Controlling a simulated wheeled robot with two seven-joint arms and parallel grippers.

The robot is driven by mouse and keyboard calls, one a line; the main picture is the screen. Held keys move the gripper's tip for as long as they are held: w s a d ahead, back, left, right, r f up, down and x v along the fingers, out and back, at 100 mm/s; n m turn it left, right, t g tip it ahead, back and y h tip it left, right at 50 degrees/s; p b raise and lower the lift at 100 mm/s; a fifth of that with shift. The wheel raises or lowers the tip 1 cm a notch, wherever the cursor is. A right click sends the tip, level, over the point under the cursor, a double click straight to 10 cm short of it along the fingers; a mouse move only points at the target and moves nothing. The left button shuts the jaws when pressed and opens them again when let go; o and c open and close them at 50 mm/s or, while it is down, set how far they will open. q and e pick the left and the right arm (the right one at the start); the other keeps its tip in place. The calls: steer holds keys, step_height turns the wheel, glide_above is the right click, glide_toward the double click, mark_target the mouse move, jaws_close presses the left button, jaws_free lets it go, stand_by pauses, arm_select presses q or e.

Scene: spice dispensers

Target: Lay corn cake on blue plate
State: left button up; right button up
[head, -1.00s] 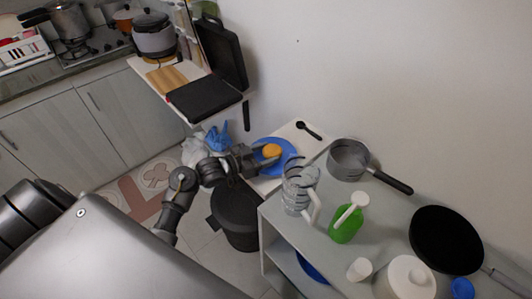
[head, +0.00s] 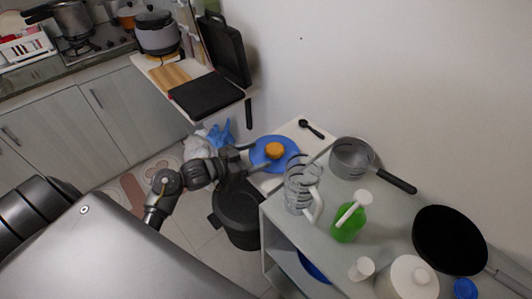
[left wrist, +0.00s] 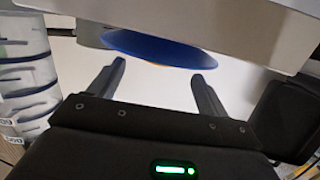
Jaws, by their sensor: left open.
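The corn cake (head: 274,150) is a small orange-yellow round piece lying on the blue plate (head: 262,163), which sits on a white surface between the black open appliance and the grey cabinet. My left gripper (head: 249,160) is open and empty at the plate's left edge, apart from the cake. In the left wrist view its two fingers (left wrist: 158,82) are spread, with the blue plate (left wrist: 150,47) beyond them and only a sliver of orange showing. My right gripper is not in view.
A black spoon (head: 312,130) lies beside the plate. A dark bin (head: 238,215) stands below my arm.

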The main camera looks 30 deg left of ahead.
arm_select(q)
steer(key=v, duration=0.7)
steer(key=shift+b, duration=0.35)
steer(key=shift+s, duration=0.1)
